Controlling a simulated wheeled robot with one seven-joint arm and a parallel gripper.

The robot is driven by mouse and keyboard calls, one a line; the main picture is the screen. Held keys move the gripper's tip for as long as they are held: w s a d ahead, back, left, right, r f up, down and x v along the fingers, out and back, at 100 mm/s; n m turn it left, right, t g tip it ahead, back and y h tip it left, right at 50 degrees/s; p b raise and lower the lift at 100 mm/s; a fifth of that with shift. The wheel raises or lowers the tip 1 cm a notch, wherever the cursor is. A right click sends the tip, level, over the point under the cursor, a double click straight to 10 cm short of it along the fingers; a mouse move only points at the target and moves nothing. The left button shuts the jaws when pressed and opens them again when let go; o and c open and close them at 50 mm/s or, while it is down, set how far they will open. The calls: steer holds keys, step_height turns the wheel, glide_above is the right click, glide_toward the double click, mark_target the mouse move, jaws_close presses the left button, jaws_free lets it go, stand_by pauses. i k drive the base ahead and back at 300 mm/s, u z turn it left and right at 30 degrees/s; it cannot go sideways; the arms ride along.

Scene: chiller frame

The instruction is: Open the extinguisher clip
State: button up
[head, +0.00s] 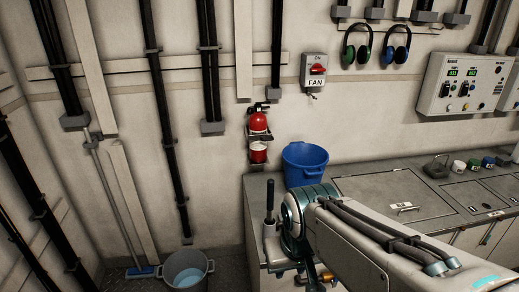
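The red fire extinguisher (258,122) hangs upright on the back wall, left of the blue bucket. A dark clip (254,136) crosses the front of its body, with red and a white label below it. The clip is small in this view, and I cannot tell its latch detail or whether it is fastened. My arm reaches in from the lower right and bends down at a teal-ringed joint, below and right of the extinguisher. I cannot make out my gripper's fingers; nothing of mine touches the extinguisher.
A blue bucket (304,164) stands on the grey counter (365,172) just right of the extinguisher. A black upright lever (270,198) rises below it. The FAN switch (314,70) is up right. A grey bucket (187,270) and a mop (115,205) are at left.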

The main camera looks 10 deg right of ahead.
mark_target(265, 137)
steer(key=u, duration=0.05)
steer(key=k, duration=0.15)
steer(key=z, duration=0.8)
steer(key=i, duration=0.7)
steer(key=u, duration=0.65)
steer(key=i, duration=0.5)
